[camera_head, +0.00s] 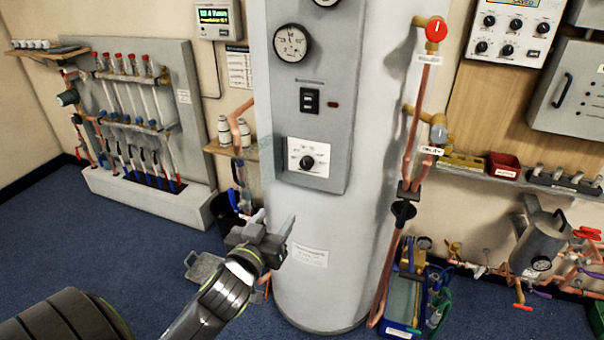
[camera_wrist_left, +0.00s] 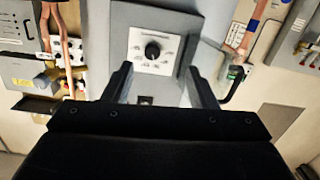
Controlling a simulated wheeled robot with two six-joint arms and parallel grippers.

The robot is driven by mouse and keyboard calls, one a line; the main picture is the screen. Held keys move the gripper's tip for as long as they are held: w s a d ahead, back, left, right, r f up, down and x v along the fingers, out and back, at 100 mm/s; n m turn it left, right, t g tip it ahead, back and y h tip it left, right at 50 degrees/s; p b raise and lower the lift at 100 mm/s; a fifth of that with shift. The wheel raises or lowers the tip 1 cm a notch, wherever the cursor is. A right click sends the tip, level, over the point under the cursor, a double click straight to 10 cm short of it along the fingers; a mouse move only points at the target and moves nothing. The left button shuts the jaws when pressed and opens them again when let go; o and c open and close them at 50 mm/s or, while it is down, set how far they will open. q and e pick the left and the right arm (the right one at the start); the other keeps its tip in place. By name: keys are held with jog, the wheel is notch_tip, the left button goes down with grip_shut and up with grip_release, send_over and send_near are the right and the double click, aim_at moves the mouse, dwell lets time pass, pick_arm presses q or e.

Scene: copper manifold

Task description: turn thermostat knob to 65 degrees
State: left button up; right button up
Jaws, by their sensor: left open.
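The thermostat knob (camera_head: 307,162) is a small black dial on a white scale plate (camera_head: 318,148), low on the grey panel of the large white cylinder (camera_head: 330,240). The scale marks are too small to read. In the left wrist view the black knob (camera_wrist_left: 152,50) shows ahead, beyond the fingertips. My left gripper (camera_head: 268,222) is open and empty, below and to the left of the knob, apart from it. In the left wrist view its two dark fingers (camera_wrist_left: 155,75) stand wide apart. My right gripper is not in view.
Above the knob are a black switch (camera_head: 309,100) and a round gauge (camera_head: 292,43). Copper pipes with a red-handled valve (camera_head: 436,29) run along the cylinder's right side. A shelf with white bottles (camera_head: 224,130) is at left. Blue floor (camera_head: 60,230) is clear at left.

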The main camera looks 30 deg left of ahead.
pick_arm(q)
notch_tip(320, 180, up, 3)
jog(key=t+p, duration=0.1)
jog(key=p, duration=0.1)
send_near(305, 164)
jog(key=x, duration=0.6)
jog(key=shift+w, duration=0.3)
jog(key=shift+w+a, duration=0.2)
jog(key=shift+w, duration=0.5)
jog(key=shift+w+f, duration=0.1)
jog(key=shift+w, duration=0.1)
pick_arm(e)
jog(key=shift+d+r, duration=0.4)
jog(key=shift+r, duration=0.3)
pick_arm(q)
jog(key=shift+c, duration=0.4)
jog(key=c, duration=0.9)
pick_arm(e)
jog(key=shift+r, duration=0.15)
